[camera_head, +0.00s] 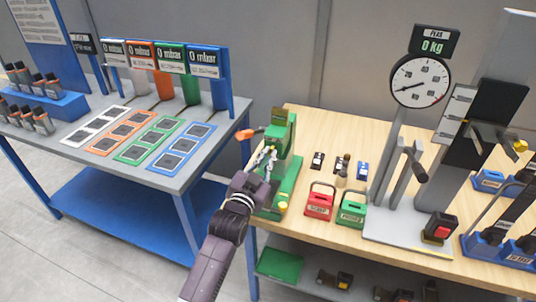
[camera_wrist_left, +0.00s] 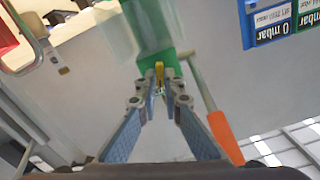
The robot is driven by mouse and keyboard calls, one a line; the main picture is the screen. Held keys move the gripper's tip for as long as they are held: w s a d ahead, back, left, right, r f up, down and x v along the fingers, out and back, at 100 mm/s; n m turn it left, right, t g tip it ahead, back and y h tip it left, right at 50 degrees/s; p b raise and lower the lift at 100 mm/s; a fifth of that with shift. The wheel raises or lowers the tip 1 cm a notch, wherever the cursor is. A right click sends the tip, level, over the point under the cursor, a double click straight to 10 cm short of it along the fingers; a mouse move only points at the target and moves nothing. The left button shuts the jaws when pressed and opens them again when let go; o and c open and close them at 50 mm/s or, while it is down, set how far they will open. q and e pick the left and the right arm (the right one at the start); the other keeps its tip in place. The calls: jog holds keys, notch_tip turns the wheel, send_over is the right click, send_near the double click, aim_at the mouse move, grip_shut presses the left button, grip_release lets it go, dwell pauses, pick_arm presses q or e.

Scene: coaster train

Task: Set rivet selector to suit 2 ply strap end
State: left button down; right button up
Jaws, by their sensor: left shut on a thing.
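The green rivet press (camera_head: 292,160) stands at the left end of the wooden bench, with an orange-handled lever (camera_head: 244,135) on its left side. My left gripper (camera_head: 268,155) is at the front of the press. In the left wrist view, my left gripper (camera_wrist_left: 159,88) is shut on a small yellow piece (camera_wrist_left: 159,70), which looks like the rivet selector, against the green press body (camera_wrist_left: 150,25). The orange lever handle (camera_wrist_left: 226,138) passes close on the right of the fingers. The selector's setting marks cannot be read. I cannot make out a strap end. My right gripper is out of view.
A red padlock-shaped block (camera_head: 320,204) and a green one (camera_head: 351,212) stand right of the press. A dial scale (camera_head: 420,80) reading 0 kg rises behind. A blue-framed table (camera_head: 190,178) with coloured trays stands left, across a gap.

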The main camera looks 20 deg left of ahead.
pick_arm(q)
jog(key=n+p, duration=0.1)
jog(key=n, duration=0.4)
jog(key=shift+n+p, duration=0.3)
jog(key=shift+p, duration=0.05)
jog(key=n+p, duration=0.1)
jog(key=n, duration=0.3)
jog(key=shift+a+n, duration=0.1)
jog(key=shift+n, duration=0.3)
jog(key=shift+f, duration=0.1)
jog(key=c, duration=2.1)
grip_release()
jog(key=s, duration=1.2)
jog(key=shift+a, duration=0.2)
